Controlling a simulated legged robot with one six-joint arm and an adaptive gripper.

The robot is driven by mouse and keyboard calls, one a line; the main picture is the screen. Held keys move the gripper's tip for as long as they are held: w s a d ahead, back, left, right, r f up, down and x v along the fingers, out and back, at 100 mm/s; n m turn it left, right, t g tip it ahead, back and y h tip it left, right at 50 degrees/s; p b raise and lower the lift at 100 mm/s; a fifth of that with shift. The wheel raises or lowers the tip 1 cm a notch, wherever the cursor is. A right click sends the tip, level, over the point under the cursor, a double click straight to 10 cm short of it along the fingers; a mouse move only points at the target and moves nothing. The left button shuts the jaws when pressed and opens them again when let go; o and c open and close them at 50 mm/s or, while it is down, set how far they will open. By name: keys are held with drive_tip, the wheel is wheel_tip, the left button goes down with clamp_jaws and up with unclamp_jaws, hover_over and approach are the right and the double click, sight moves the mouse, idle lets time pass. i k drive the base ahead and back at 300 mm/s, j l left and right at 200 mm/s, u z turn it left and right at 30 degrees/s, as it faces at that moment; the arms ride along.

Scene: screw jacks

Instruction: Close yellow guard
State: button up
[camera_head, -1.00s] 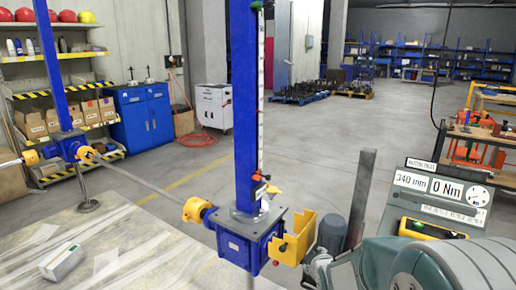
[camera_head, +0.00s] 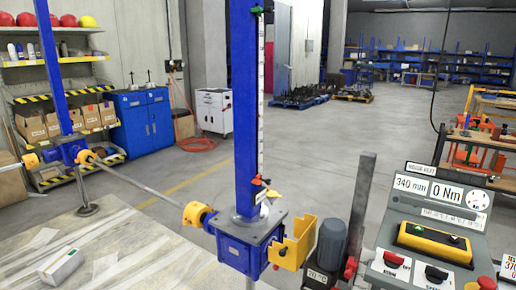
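A blue screw jack (camera_head: 240,245) stands at the centre with a tall blue column (camera_head: 244,110). On its right side is an angular yellow guard (camera_head: 300,240), with its upright plates spread apart and a dark knob low on its front. A dark grey motor (camera_head: 331,243) stands just right of the guard. A rounded yellow cover (camera_head: 197,214) sits around the shaft on the jack's left side. My gripper is not in view.
A control panel (camera_head: 428,232) with a yellow-framed unit, red and black switches and a display reading 340 mm and 0 Nm is at right. A grey post (camera_head: 362,205) rises between motor and panel. A second blue jack (camera_head: 70,150) stands at left, joined by a shaft (camera_head: 140,182).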

sight(290, 256)
drive_tip(key=i+j+z, duration=0.1)
drive_tip(key=j+z, duration=0.2)
drive_tip(key=j, duration=0.5)
drive_tip(key=j+z, duration=0.35)
drive_tip(key=j, duration=0.45)
